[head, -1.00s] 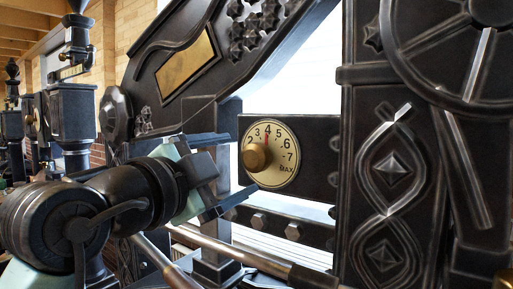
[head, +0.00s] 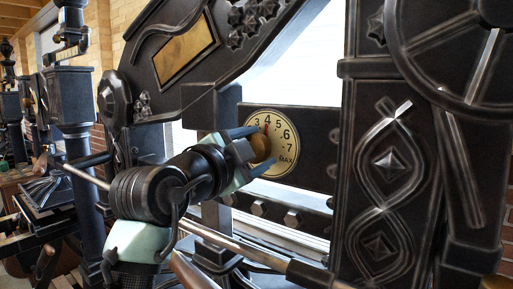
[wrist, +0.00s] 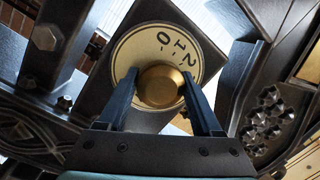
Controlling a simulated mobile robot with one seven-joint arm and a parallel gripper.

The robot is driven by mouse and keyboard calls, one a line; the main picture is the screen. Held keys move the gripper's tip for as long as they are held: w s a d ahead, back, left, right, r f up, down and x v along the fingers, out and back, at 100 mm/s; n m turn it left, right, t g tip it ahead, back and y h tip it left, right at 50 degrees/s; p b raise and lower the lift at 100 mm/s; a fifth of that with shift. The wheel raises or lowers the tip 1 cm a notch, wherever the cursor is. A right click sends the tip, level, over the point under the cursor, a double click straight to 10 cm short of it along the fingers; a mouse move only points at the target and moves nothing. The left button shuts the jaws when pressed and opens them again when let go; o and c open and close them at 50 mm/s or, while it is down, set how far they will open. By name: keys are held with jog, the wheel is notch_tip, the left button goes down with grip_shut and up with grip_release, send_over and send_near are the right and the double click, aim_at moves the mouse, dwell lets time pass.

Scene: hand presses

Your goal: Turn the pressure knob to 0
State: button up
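The brass pressure knob (head: 261,149) sits at the left part of a round cream dial (head: 287,140) on the dark crossbar. The dial shows numbers and MAX; a red mark stands near the 4. The knob (wrist: 161,87) is also central in the wrist view, with 0, 1 and 2 showing on the dial (wrist: 150,45) above it. My gripper (head: 262,150) has its two blue-grey fingers on opposite sides of the knob, and in the wrist view (wrist: 161,92) both fingers lie against its sides. They hide part of the dial's left and lower rim.
The dark press frame stands close around the dial, with a spoked wheel (head: 470,50) at the upper right. Bolts (head: 292,217) line a lower bar beneath the dial. Other presses stand at the left. A metal rod (head: 235,245) runs below my arm.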

jog(key=c, duration=0.9)
jog(key=shift+o, duration=0.2)
